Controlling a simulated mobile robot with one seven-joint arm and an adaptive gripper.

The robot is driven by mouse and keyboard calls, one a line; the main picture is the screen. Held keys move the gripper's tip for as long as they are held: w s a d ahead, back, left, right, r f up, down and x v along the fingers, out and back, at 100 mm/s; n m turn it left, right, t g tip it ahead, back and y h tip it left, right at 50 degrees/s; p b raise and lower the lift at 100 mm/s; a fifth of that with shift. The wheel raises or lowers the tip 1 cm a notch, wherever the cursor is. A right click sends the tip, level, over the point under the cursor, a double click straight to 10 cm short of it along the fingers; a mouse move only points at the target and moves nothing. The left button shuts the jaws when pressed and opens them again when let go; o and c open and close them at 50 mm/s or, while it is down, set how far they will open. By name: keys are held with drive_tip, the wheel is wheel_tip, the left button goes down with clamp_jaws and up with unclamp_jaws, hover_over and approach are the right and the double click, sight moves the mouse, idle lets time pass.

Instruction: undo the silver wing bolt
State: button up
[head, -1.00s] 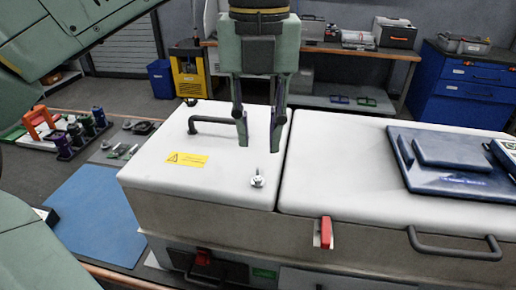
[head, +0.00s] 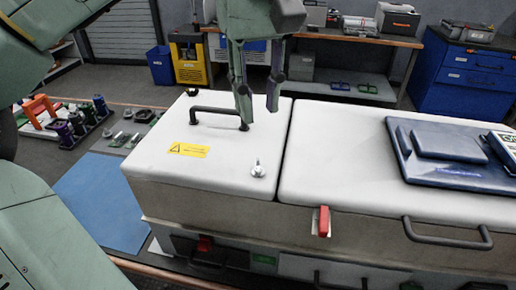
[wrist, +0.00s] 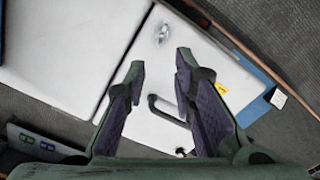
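The silver wing bolt (head: 258,169) stands upright near the front right corner of the smaller white lid (head: 215,165). It also shows in the wrist view (wrist: 162,34), beyond my fingertips and between their lines. My gripper (head: 258,104) hangs above the back part of that lid, behind and above the bolt and apart from it. In the wrist view my gripper (wrist: 160,58) has its two fingers well spread with nothing between them. The black bar handle (head: 218,117) of the lid lies beside and below the fingers.
A yellow warning label (head: 189,150) is on the same lid. The larger white lid (head: 345,150) to the right carries a dark blue case (head: 450,172). A red latch (head: 323,221) is on the front. The lid around the bolt is clear.

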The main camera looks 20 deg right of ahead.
sight(258, 160)
wheel_tip(258, 160, down, 10)
drive_tip(key=m+b, duration=0.2)
drive_tip(key=b, duration=0.1)
drive_tip(key=m+b, duration=0.1)
drive_tip(key=b, duration=0.1)
drive_tip(key=shift+w+f+m, duration=0.1)
drive_tip(key=shift+f+m, duration=0.15)
drive_tip(key=shift+m, duration=0.15)
clamp_jaws()
idle(0.3)
